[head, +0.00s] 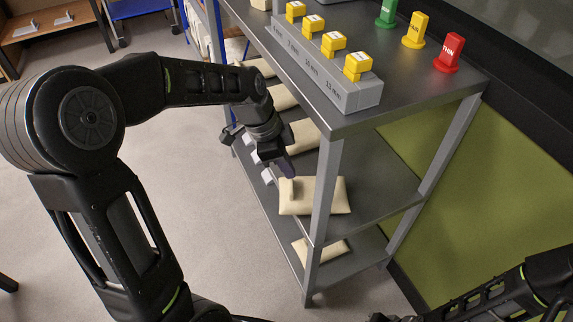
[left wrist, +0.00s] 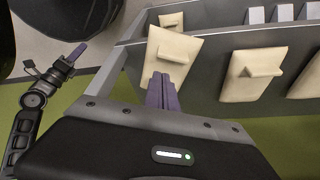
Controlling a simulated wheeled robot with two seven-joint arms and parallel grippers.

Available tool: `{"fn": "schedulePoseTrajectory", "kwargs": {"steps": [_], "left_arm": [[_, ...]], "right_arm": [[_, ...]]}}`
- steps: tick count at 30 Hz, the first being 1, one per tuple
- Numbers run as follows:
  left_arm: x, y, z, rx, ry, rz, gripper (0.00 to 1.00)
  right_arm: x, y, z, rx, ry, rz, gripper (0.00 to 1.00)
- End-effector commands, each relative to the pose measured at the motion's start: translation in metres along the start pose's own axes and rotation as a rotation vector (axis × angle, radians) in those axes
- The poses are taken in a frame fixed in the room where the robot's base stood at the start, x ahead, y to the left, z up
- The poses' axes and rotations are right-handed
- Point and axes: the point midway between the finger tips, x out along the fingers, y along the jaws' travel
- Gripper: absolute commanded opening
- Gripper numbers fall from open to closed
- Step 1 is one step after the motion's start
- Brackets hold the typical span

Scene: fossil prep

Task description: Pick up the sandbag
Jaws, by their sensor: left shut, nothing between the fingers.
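A cream sandbag (head: 325,197) with a raised grip tab lies on the middle shelf, near the shelf's front corner. It also shows in the left wrist view (left wrist: 171,58). My left gripper (head: 288,168) is shut and empty, its purple fingertips just above the tab end of this sandbag in the head view. In the left wrist view the closed fingers (left wrist: 166,92) overlap the bag's lower part; I cannot tell whether they touch it. My right gripper (left wrist: 76,52) shows small at the left of that view, its finger opening unclear.
More sandbags lie along the middle shelf (left wrist: 262,72), and one (head: 322,250) is on the lower shelf. A shelf post (head: 325,180) stands in front of the bag. Yellow-topped blocks (head: 357,65) and coloured markers (head: 449,53) stand on top. Open floor lies left.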

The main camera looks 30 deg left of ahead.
Motion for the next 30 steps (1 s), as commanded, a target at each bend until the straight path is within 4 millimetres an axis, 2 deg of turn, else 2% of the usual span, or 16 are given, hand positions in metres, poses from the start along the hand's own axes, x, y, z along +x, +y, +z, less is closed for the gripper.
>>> {"fn": "schedulePoseTrajectory", "kwargs": {"steps": [1, 6, 12, 25, 30], "left_arm": [[0.011, 0.001, 0.001, 0.001, -0.002, 0.004, 0.0], [0.041, 0.001, 0.001, 0.001, -0.002, 0.004, 0.0], [0.065, 0.0, 0.0, 0.0, 0.0, 0.002, 0.0], [0.071, 0.0, 0.0, 0.0, 0.0, -0.001, 0.0], [0.067, -0.001, 0.018, -0.005, 0.0, -0.002, 0.0]], "right_arm": [[0.003, 0.001, 0.0, 0.0, 0.0, 0.0, 0.0], [0.008, 0.003, 0.0, 0.001, 0.0, 0.0, 0.0], [0.011, 0.004, 0.0, 0.001, 0.0, 0.0, 0.0], [0.012, 0.004, 0.0, 0.001, 0.0, 0.0, 0.0], [0.019, 0.007, 0.0, 0.002, 0.0, 0.0, 0.0]]}}
